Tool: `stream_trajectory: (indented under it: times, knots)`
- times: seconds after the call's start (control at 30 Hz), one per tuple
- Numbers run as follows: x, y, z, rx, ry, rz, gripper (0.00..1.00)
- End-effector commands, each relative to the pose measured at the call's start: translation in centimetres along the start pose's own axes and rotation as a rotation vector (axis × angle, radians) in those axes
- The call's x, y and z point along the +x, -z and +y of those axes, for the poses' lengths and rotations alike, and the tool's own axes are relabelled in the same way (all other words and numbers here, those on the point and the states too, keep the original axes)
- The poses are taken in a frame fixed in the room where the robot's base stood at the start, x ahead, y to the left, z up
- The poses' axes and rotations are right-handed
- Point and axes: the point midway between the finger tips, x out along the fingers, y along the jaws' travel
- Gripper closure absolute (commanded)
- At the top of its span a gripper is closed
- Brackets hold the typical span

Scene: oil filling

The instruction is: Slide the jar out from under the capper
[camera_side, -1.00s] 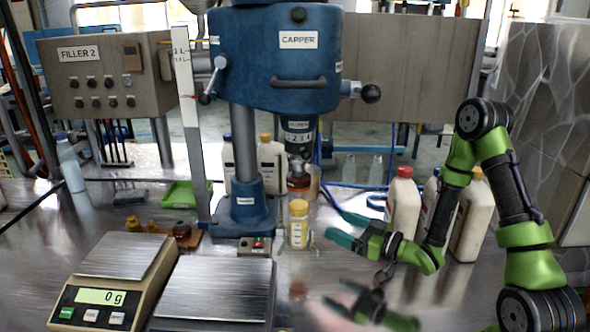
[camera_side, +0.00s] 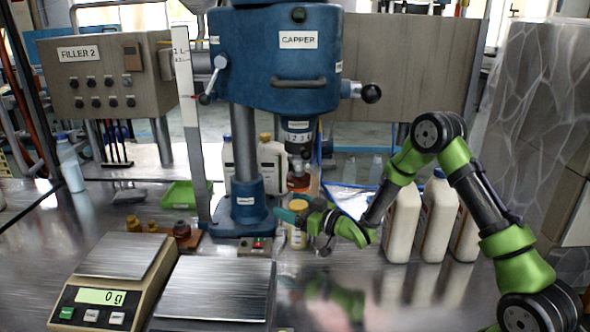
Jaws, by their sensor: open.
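An amber jar (camera_side: 299,184) stands under the head of the blue capper (camera_side: 275,62). Its top is close beneath the capper's chuck (camera_side: 299,146), and its lower part is hidden behind my gripper. My gripper (camera_side: 290,211) is open, with teal fingertips pointing left, in front of and below the visible part of the amber jar. A small yellow-lidded jar (camera_side: 298,238) stands nearer the camera, its upper part covered by my gripper. Whether my fingers touch either jar I cannot tell.
The capper's column base (camera_side: 244,212) is just left of my fingers. Several large white jugs (camera_side: 437,222) stand at the right, partly behind my arm. A scale (camera_side: 120,262) and a metal plate (camera_side: 215,290) are at front left. A green tray (camera_side: 183,194) lies further back.

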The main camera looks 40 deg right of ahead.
Motion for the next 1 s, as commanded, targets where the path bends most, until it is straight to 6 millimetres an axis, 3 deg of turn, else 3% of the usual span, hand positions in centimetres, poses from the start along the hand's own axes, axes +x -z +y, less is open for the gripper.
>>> stream_trajectory:
  times: [0.3,0.7,1.0]
  knots:
    - [0.12,0.0,0.01,0.0,0.0,0.0,0.22]
    - [0.1,0.03,0.01,-0.001,0.0,0.001,0.82]
    - [-0.53,0.07,-0.95,0.001,0.001,0.002,0.83]
